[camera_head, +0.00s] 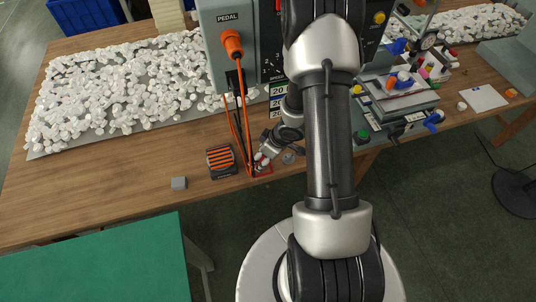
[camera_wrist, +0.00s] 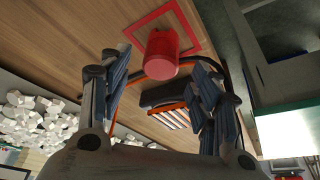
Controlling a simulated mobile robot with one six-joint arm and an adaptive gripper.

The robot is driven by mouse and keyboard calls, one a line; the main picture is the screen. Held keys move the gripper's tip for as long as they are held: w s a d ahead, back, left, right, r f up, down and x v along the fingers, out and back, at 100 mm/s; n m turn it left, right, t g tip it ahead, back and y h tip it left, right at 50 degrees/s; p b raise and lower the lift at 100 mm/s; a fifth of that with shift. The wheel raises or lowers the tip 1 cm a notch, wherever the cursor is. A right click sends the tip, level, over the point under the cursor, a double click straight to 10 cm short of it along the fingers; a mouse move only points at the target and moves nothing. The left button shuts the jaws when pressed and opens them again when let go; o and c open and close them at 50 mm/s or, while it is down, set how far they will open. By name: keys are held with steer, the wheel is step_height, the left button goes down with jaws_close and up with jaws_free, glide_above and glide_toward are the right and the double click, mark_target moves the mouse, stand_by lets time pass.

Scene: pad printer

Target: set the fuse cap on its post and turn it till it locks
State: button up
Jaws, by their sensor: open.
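A red cylindrical cap (camera_wrist: 163,55), apparently the fuse cap, stands on the wooden table inside a red square outline (camera_wrist: 196,20) in the wrist view. My gripper (camera_wrist: 161,62) is open, with one blue-grey finger to the left of the cap and one to the right. The cap lies ahead of and between the fingertips, with a visible gap on each side. In the head view my gripper (camera_head: 263,157) is low over the red outline (camera_head: 264,171) and largely hides the cap. I cannot make out the post.
A black tray with orange stripes (camera_head: 221,161) lies just left of the gripper. An orange cable (camera_head: 239,105) hangs from the grey pedal-marked box (camera_head: 212,45). White pieces (camera_head: 120,85) cover a mat behind. The pad printer (camera_head: 400,100) stands right.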

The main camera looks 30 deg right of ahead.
steer(key=shift+b+x, duration=0.65)
steer(key=shift+x, duration=1)
steer(key=shift+c, duration=0.3)
jaws_close()
steer(key=shift+r+p, duration=3.55)
steer(key=shift+p, duration=0.4)
